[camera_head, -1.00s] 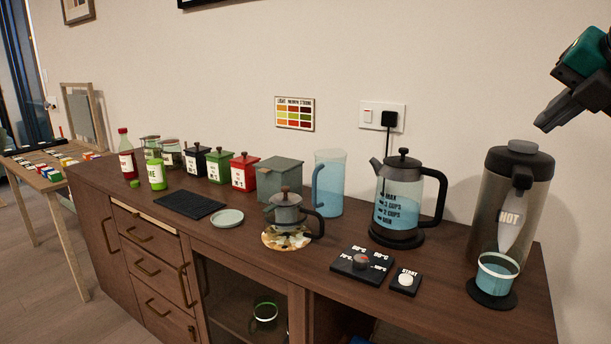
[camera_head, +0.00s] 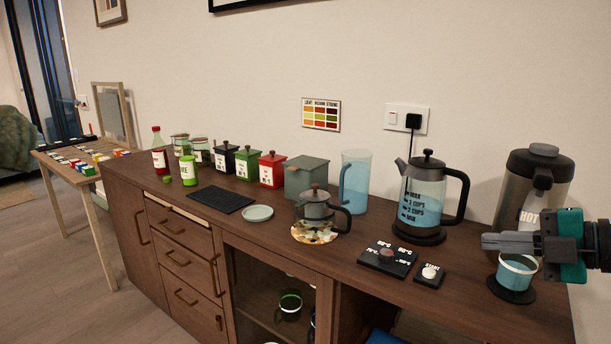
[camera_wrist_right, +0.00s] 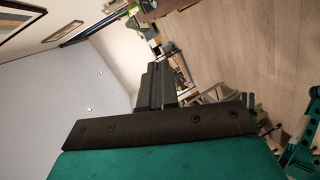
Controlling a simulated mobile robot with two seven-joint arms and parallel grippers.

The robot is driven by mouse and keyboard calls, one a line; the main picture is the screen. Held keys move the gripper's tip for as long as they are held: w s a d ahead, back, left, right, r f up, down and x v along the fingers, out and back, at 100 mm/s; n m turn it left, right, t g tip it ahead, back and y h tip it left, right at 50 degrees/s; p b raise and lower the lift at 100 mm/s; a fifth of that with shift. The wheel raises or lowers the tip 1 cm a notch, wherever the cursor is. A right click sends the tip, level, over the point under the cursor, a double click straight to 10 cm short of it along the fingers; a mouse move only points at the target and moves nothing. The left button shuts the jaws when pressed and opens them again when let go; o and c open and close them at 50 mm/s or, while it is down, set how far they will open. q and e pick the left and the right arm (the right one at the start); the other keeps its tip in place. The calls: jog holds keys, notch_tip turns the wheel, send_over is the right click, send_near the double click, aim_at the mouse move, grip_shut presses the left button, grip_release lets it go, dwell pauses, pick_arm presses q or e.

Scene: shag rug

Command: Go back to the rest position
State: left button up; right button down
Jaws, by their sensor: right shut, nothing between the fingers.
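My right gripper (camera_head: 492,242) comes in from the right edge in the head view, pointing left, shut and empty. It is in front of the hot-water dispenser (camera_head: 536,180) and partly covers it and the blue-tinted cup (camera_head: 517,274) on its dark round base. The wrist view also shows the right gripper (camera_wrist_right: 153,68), its fingers together. From the head camera, the gripper appears over the right end of the wooden counter (camera_head: 455,318); its exact height above it I cannot tell. My left gripper does not show.
A kettle (camera_head: 425,200), a blue jug (camera_head: 354,185), a teapot (camera_head: 316,206) and a control panel (camera_head: 387,258) with a start button (camera_head: 430,272) stand left of the gripper. Canisters (camera_head: 272,170) and jars are farther left. The floor (camera_head: 60,270) at left is clear.

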jog(key=s+a+f+m+t+h+p, duration=0.1)
jog(key=s+a+f+m+t+h, duration=0.15)
jog(key=f+m, duration=0.7)
jog(key=s+a+f+m+t+h, duration=0.2)
jog(key=s+f+m+t+h, duration=0.3)
jog(key=f, duration=0.7)
jog(key=s+a+f+m+g+p, duration=0.1)
jog(key=s+a+f+m+g, duration=0.6)
jog(key=s+a+f, duration=0.2)
notch_tip(320, 180, down, 3)
jog(key=a, duration=0.2)
jog(key=shift+a, duration=0.35)
